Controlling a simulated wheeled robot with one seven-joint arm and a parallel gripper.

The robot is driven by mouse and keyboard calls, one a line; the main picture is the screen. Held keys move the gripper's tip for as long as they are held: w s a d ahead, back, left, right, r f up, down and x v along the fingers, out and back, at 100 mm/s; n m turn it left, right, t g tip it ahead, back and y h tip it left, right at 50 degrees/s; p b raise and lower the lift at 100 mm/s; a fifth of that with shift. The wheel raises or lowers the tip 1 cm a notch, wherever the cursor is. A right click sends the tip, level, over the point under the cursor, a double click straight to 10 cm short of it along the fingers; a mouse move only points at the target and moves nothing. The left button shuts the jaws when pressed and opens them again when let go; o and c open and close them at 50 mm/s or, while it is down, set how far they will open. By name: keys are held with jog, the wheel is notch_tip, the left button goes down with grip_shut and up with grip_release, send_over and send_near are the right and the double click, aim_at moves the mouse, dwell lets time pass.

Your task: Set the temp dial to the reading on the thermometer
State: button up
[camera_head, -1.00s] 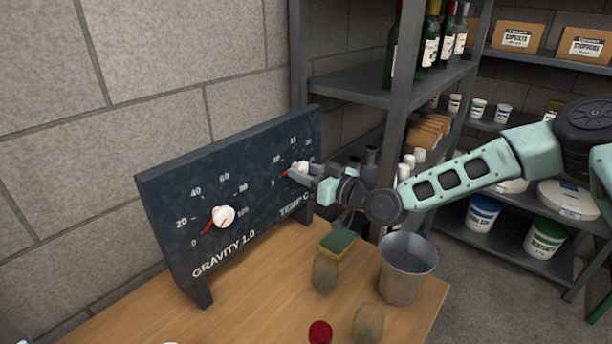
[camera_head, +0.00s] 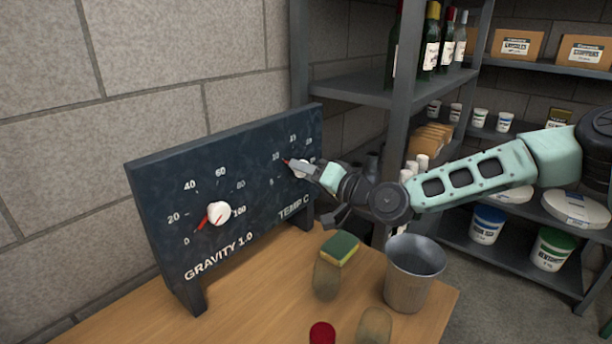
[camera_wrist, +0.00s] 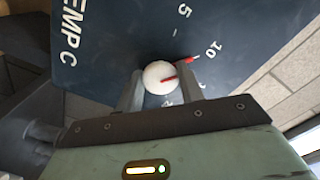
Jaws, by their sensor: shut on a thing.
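The temp dial is a white round knob (camera_wrist: 157,76) with a red pointer, on the right half of a dark panel (camera_head: 240,160) marked TEMP C. My gripper (camera_head: 308,168) is shut on this knob, with one finger on each side in the wrist view. The pointer is at or very close to the 10 mark in both views. In the head view my fingers hide part of the knob. I see no thermometer that I can make out in either view.
A second white knob (camera_head: 219,213), marked GRAVITY, points near 0. On the wooden table (camera_head: 260,300) are a sponge (camera_head: 340,248), a metal bucket (camera_head: 412,285), brownish rounded things and a red-topped item (camera_head: 321,334). Shelving (camera_head: 400,90) with bottles stands behind.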

jog(key=shift+m, duration=0.3)
jog(key=o, duration=0.9)
jog(key=shift+o, duration=0.2)
jog(key=shift+d, duration=0.1)
jog(key=b+v, duration=0.2)
jog(key=v, duration=1.5)
jog(key=shift+s+d, duration=0.1)
jog(key=shift+s, duration=0.05)
